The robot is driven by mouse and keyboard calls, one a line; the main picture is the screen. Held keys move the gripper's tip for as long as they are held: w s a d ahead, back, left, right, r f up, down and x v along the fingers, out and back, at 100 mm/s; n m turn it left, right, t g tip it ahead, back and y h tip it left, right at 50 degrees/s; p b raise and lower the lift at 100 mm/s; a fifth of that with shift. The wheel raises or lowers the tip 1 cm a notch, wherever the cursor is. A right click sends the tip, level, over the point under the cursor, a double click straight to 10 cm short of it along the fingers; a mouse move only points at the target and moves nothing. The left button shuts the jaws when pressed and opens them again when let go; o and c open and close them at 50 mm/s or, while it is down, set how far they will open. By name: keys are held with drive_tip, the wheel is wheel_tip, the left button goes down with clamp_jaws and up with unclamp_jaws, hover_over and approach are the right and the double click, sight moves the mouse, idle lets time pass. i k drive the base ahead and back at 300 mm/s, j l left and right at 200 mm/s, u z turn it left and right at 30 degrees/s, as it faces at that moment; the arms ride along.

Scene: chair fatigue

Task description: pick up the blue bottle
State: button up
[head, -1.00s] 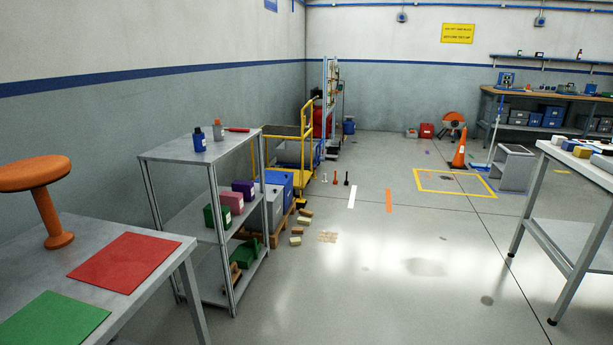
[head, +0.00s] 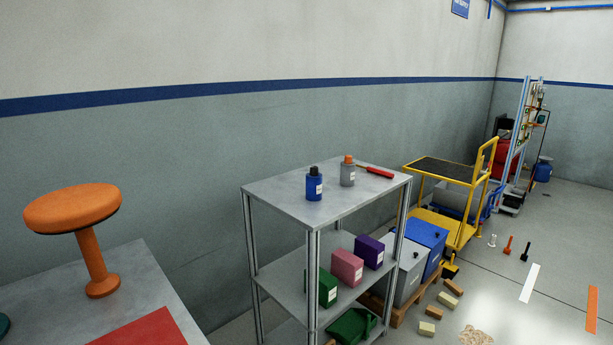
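The blue bottle (head: 314,186) has a black cap and a white label. It stands upright on the top shelf of the grey metal rack (head: 283,200), near the front left part of that shelf. A grey bottle with an orange cap (head: 347,172) stands upright just behind and to the right of it, apart from it. My gripper is not in view.
A red-handled tool (head: 376,172) lies on the shelf to the right. Green, pink (head: 346,269) and purple boxes fill the middle shelf. A table with an orange stool (head: 85,215) stands at left. A yellow cart (head: 440,215) is beyond the rack.

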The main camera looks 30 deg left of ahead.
sight(313, 183)
drive_tip(key=i+l+u, duration=0.1)
drive_tip(key=i+u, duration=0.35)
drive_tip(key=i+l+u, duration=0.2)
drive_tip(key=u, duration=0.25)
drive_tip(key=i+l+u, duration=0.6)
drive_tip(key=l+u, duration=0.3)
drive_tip(key=j, duration=0.15)
